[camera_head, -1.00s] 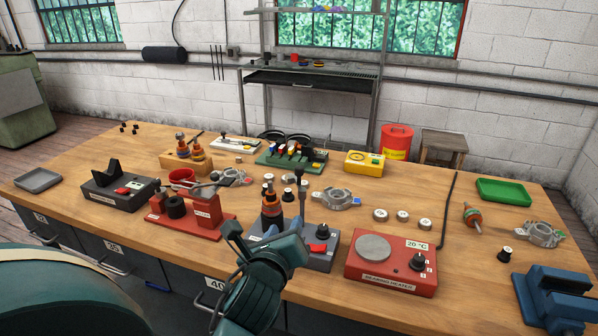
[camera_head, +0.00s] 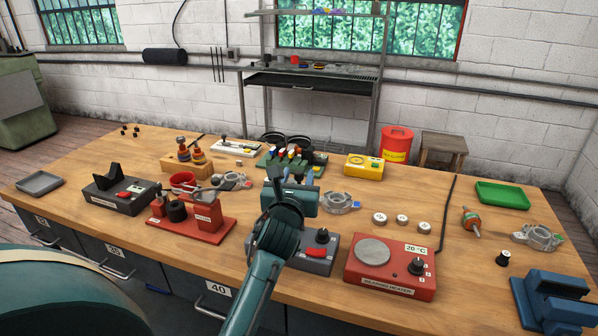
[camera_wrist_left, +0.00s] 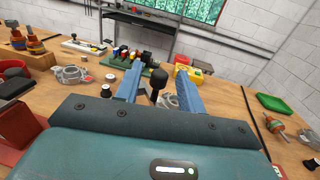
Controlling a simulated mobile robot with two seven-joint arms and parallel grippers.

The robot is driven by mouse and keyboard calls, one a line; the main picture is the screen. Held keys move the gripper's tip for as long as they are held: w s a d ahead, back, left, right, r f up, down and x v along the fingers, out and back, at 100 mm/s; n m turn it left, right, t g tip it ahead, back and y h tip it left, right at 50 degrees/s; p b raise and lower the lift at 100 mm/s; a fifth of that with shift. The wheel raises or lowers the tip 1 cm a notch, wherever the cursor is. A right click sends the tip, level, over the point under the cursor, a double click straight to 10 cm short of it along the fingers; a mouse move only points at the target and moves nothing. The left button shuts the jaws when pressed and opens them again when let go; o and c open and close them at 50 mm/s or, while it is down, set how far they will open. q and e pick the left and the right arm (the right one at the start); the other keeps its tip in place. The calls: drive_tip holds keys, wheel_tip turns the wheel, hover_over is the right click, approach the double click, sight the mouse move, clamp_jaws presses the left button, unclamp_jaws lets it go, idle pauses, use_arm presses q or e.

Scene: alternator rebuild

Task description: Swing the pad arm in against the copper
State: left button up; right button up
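The grey turning station (camera_head: 318,262) stands at the bench's front middle, with a red switch (camera_head: 316,253) and a black dial (camera_head: 322,237) showing. Its upright copper part and pad arm are hidden behind my left arm and gripper in the head view. My left gripper (camera_head: 297,174) is over the station, pointing toward the back of the bench. In the left wrist view its two blue fingers (camera_wrist_left: 159,66) are apart. A black knob on an upright post (camera_wrist_left: 158,78), apparently the pad arm's, shows between them. I cannot tell whether either finger touches it. My right gripper is not in view.
A red bearing heater (camera_head: 390,283) stands just right of the station, and a red press-like fixture (camera_head: 205,226) stands left. A silver housing (camera_head: 341,202) lies close behind. Several small round parts (camera_head: 402,219) lie to the right. Bare bench shows near the green tray (camera_head: 502,204).

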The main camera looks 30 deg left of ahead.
use_arm(q)
drive_tip(key=shift+x, duration=0.95)
clamp_jaws()
